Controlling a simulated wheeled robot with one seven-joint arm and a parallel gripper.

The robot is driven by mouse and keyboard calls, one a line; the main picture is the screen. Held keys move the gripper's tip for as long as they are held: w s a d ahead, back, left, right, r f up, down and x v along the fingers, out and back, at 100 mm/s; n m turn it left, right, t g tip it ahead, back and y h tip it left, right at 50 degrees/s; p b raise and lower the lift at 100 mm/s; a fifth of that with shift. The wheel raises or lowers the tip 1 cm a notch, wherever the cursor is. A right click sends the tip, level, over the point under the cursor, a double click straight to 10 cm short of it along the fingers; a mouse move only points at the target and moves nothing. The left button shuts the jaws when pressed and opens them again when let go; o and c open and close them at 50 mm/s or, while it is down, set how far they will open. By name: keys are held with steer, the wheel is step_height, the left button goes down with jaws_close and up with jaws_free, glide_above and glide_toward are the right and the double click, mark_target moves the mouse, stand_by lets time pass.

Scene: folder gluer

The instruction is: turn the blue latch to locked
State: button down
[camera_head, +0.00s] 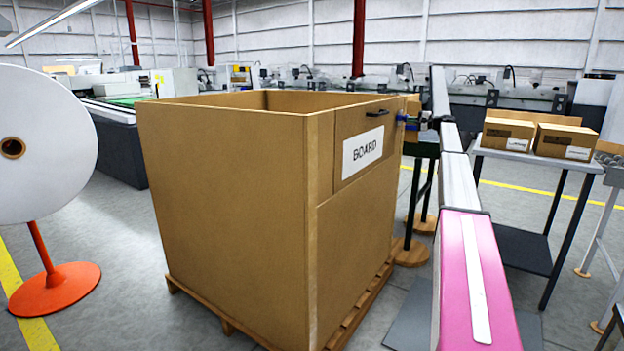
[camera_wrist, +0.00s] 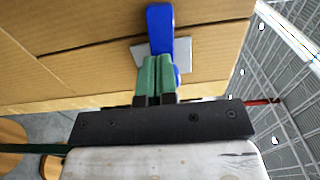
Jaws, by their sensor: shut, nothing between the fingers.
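The blue latch (camera_wrist: 160,28) shows in the wrist view as a blue lever on a grey plate (camera_wrist: 181,52), fixed to the brown cardboard face. In the head view the latch (camera_head: 402,118) is a small blue spot at the right end of the BOARD box's upper flap. My gripper (camera_wrist: 156,62) has green fingers pressed together, with nothing between them. The fingertips lie over the lower part of the latch and hide some of it; I cannot tell whether they touch. In the head view my gripper (camera_head: 424,122) is small and dark, beside the latch.
The large cardboard box (camera_head: 230,200) with a BOARD label (camera_head: 362,151) stands on a wooden pallet (camera_head: 352,318). A grey table (camera_head: 530,160) with two cartons is at the right. A white roll (camera_head: 45,140) on an orange stand is at the left.

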steer(key=shift+w+a+r, duration=0.1)
steer(key=shift+w+a, duration=0.35)
steer(key=shift+a, duration=0.1)
steer(key=shift+w+f, duration=0.1)
steer(key=shift+f, duration=0.15)
stand_by(0.4)
steer(key=s+v, duration=0.1)
steer(key=v, duration=0.5)
stand_by(0.5)
steer(key=shift+s+a, duration=0.1)
steer(key=shift+s+f, duration=0.1)
